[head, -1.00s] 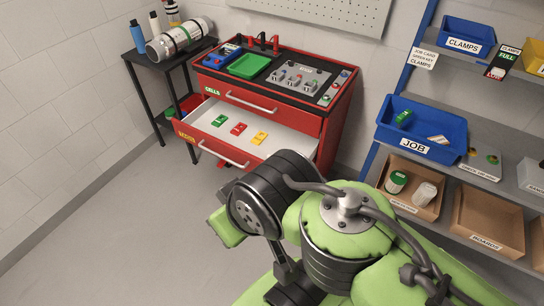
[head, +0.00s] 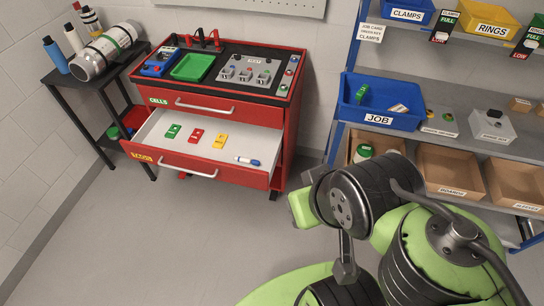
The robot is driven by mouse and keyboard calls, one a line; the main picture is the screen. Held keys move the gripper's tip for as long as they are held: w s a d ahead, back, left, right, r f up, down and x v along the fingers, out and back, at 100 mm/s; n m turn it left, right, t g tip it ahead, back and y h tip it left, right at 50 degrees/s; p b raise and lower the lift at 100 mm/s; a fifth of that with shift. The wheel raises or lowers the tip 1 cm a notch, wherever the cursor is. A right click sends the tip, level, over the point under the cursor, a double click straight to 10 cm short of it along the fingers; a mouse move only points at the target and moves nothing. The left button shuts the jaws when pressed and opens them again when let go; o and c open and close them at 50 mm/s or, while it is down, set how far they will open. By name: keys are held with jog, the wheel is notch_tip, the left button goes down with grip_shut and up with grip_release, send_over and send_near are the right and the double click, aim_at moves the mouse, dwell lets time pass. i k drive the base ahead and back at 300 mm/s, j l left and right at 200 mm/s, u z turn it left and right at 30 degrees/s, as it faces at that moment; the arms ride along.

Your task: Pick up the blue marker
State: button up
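The blue marker (head: 248,161) is a short white stick with blue ends. It lies in the open white-lined drawer (head: 160,145) of the red cabinet, near the drawer's right end. To its left in the drawer lie a green, a red and a yellow piece. My arm is folded at the lower right of the head view, apart from the drawer. My gripper cannot be made out; only green and black arm links show.
The red cabinet (head: 290,130) has a green tray (head: 193,67) on top. A black side table (head: 60,75) holds a metal cylinder (head: 105,50). Shelves with a blue JOB bin (head: 380,118) stand at the right. The floor before the drawer is clear.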

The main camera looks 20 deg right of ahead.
aim_at(256, 162)
jog(key=i+j+u, duration=0.25)
jog(key=i, duration=0.35)
jog(key=i+j+u, duration=0.3)
jog(key=i, duration=0.3)
jog(key=i+j+u, duration=0.25)
jog(key=i, duration=0.4)
jog(key=l, duration=0.1)
